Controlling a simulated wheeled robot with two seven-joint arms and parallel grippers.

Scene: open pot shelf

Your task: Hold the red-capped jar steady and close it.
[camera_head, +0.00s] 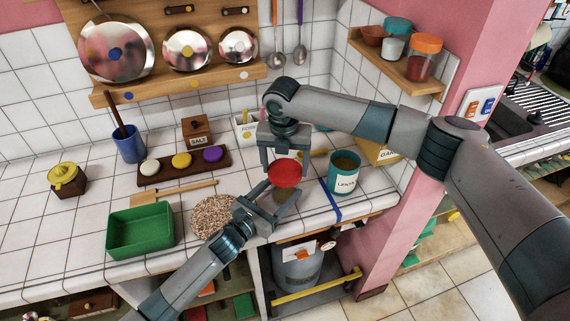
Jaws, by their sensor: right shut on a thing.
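The red cap (284,174) is near the counter's front edge, at the middle of the head view. My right gripper (285,163) comes down from above and is shut on the cap, one finger on each side. The jar body (284,195) is below the cap and mostly hidden. I cannot tell whether the cap touches its rim. My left gripper (268,209) reaches in from the lower left, its fingers beside the jar body. I cannot tell whether they clamp it.
A teal tin (342,181) stands just right of the jar. A round speckled mat (212,216) and a green tray (140,232) lie left. A wooden salt box (197,133) and a dark board (184,166) with three coloured knobs are behind. A bin (298,268) stands below.

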